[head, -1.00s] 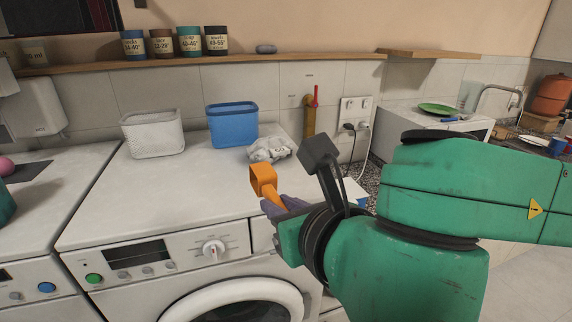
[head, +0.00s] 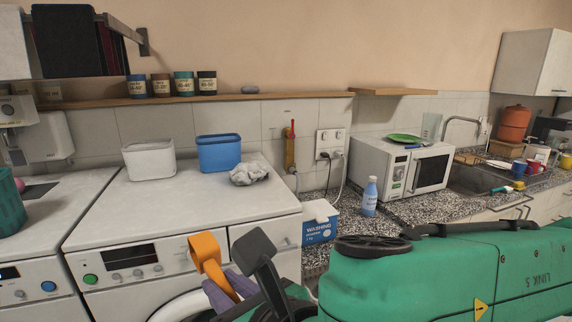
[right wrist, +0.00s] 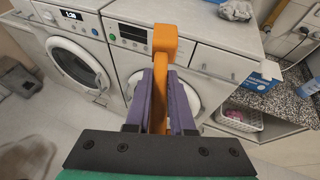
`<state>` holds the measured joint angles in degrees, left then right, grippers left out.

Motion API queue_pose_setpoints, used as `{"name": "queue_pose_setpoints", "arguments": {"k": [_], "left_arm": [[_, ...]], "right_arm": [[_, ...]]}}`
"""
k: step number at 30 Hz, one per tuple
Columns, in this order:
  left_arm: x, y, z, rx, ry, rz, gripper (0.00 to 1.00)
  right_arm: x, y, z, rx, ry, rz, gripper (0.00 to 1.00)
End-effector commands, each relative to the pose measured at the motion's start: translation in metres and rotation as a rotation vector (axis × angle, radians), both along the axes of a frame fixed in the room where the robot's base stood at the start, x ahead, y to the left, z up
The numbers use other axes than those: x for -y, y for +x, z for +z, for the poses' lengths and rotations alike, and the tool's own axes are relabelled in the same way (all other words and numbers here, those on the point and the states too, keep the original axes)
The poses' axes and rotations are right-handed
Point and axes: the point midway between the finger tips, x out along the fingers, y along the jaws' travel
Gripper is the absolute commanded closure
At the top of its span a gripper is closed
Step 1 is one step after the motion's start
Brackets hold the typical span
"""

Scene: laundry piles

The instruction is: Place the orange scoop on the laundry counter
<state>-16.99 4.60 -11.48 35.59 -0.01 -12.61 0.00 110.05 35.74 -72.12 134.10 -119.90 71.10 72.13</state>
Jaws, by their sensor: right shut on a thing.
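The orange scoop (head: 207,249) is held in my right gripper (head: 230,288), its handle between the purple fingers and its cup end up. In the head view it shows in front of the washing machine's control panel. In the right wrist view the scoop (right wrist: 164,42) sticks out beyond the fingertips of the gripper (right wrist: 164,82), apart from any surface as far as I can tell. A speckled counter (head: 420,206) lies to the right of the white washing machine top (head: 170,205). My left gripper is not in view.
A blue washing powder box (head: 319,228) and a pale blue bottle (head: 370,196) stand on the speckled counter, near a microwave (head: 405,168). On the machine top are a white basket (head: 150,162), a blue bin (head: 218,153) and crumpled cloth (head: 249,173). The machine top's front is clear.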

Motion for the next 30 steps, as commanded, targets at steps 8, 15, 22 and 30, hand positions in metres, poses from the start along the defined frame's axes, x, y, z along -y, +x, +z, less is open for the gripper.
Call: {"name": "queue_pose_setpoints", "arguments": {"k": [8,15,22,30], "left_arm": [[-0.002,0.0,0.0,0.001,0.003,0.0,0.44],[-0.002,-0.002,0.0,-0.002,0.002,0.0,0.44],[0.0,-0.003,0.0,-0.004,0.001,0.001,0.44],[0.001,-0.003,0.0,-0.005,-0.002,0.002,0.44]], "right_arm": [[-0.022,-0.008,-0.014,-0.011,0.005,0.168,1.0],[-0.038,-0.004,-0.024,-0.018,0.014,0.348,1.0],[-0.008,0.039,-0.061,-0.016,0.009,0.321,1.0],[0.052,0.069,-0.138,-0.013,0.002,0.142,1.0]]}}
